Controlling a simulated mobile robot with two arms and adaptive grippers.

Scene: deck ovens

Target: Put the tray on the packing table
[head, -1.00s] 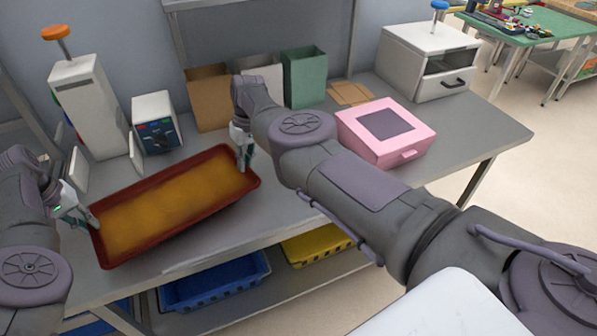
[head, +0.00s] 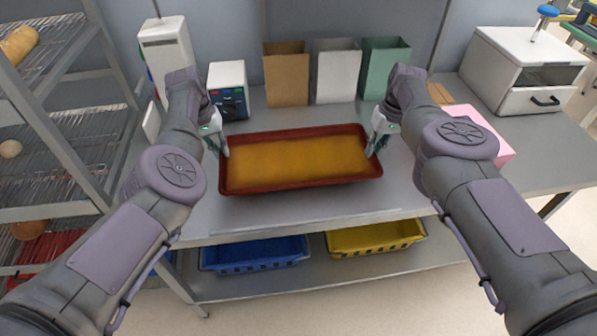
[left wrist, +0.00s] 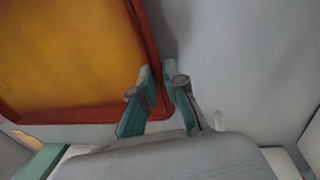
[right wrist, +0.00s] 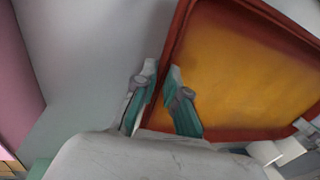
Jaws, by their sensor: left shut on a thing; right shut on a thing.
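The tray (head: 372,177) is a long dark-red tray with a golden-brown slab in it. It is over the grey packing table (head: 300,207), near its front; whether it touches the top I cannot tell. My left gripper (head: 221,148) is shut on the tray's left rim, and the left wrist view shows its fingers (left wrist: 160,92) on both sides of that rim. My right gripper (head: 374,148) is shut on the right rim, which also shows between the fingers (right wrist: 158,88) in the right wrist view.
Behind the tray stand brown (head: 286,75), white (head: 337,72) and green bags (head: 386,66) and a small control box (head: 228,90). A pink box (head: 490,130) is right, partly hidden by my arm. Blue (head: 255,254) and yellow crates (head: 375,238) sit on the lower shelf. A wire rack (head: 70,150) stands left.

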